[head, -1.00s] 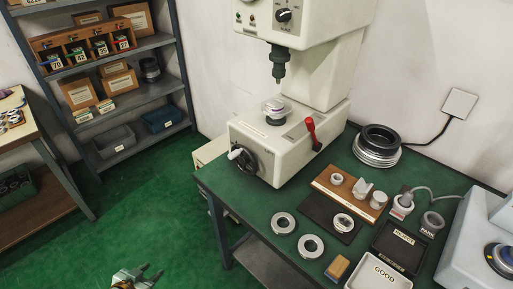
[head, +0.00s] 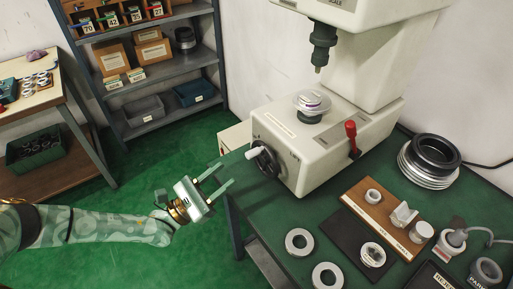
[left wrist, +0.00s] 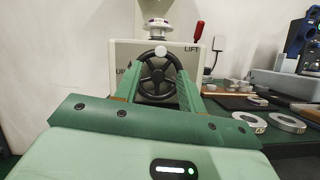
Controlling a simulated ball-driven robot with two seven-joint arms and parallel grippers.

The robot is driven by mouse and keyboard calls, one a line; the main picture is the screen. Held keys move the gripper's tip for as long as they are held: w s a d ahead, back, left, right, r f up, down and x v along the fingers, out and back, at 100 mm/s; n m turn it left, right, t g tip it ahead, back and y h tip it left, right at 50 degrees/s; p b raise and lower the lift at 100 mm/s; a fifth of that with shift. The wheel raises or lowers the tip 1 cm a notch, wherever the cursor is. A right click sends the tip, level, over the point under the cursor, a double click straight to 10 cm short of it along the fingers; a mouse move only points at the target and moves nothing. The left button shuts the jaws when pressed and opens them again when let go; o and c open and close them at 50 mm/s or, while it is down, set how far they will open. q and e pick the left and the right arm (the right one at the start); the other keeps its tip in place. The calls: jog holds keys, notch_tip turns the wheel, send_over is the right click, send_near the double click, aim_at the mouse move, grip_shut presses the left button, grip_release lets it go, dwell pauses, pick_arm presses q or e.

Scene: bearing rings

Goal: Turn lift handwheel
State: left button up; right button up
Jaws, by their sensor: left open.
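The lift handwheel (head: 266,161) is a black spoked wheel with a white knob, on the left face of the white machine (head: 318,152). In the left wrist view the handwheel (left wrist: 158,76) faces me, with its white knob at the top and the word LIFT on the panel beside it. My left gripper (head: 226,180) is open and empty, short of the wheel and pointing toward it. In the left wrist view its two green fingers (left wrist: 158,92) stand on either side of the wheel; I see no contact. My right gripper is not in view.
A red lever (head: 351,135) stands on the machine's near side. A ring sits on the small stage (head: 312,104) above the handwheel. Loose bearing rings (head: 299,242), a wooden block holder (head: 386,215) and a dark mat lie on the green table.

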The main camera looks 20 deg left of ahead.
aim_at(255, 149)
pick_arm(q)
jog(key=x, duration=1.1)
jog(key=shift+w+d+r, duration=0.1)
grip_shut()
